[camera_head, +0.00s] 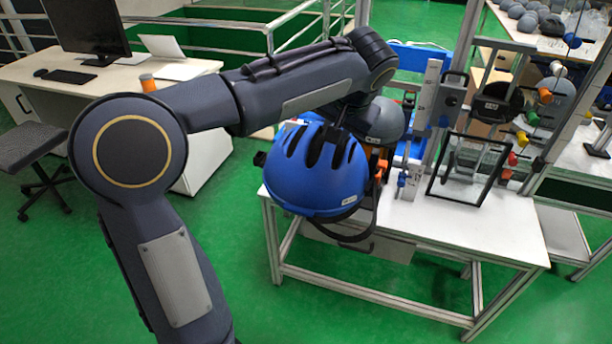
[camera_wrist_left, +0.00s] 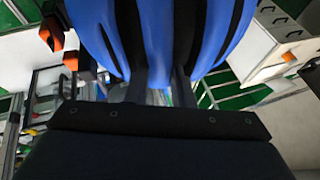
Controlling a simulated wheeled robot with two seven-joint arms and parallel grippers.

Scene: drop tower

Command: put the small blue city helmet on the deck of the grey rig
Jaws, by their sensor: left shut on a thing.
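The blue city helmet (camera_head: 318,170) has dark vents and a hanging black strap, and is held in the air at the front left of a white table. My left gripper (camera_wrist_left: 159,88) is shut on the helmet, which fills the top of the left wrist view (camera_wrist_left: 205,30). The grey rig (camera_head: 450,97) stands on the table to the right of the helmet, with upright posts. I cannot clearly make out its deck. My right gripper is not in view.
The white table (camera_head: 480,230) has a bare front right part. A dark-framed clear panel (camera_head: 468,168) stands before the rig. A grey rounded object (camera_head: 383,120) is close behind the helmet. A desk with a monitor (camera_head: 88,28) is at the far left.

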